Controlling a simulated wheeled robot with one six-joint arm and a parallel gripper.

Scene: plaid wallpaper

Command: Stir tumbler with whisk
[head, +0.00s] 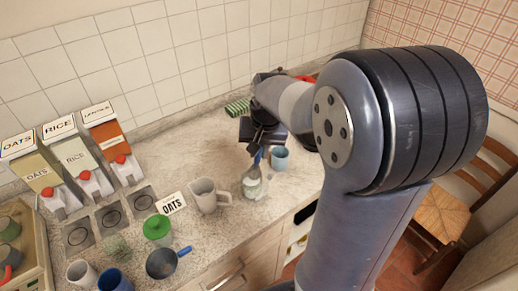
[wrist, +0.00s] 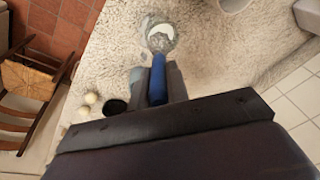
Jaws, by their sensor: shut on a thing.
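The whisk has a blue handle, which shows in the wrist view (wrist: 158,82) and in the head view (head: 258,156). My gripper (wrist: 158,88) is shut on this handle, above the counter; it also shows in the head view (head: 261,146). The tumbler is a clear glass with something white in it, in the head view (head: 252,188) and at the top of the wrist view (wrist: 172,44). The whisk points down at the tumbler's mouth. Its lower end overlaps the glass, and I cannot tell how deep it reaches.
A pale jug (head: 204,195) stands just left of the tumbler, and a blue-grey mug (head: 280,158) is close at its right. A dark pan (head: 161,264), a green-topped jar (head: 157,228) and labelled dispensers (head: 75,155) are further left. A chair (wrist: 30,82) stands beyond the counter edge.

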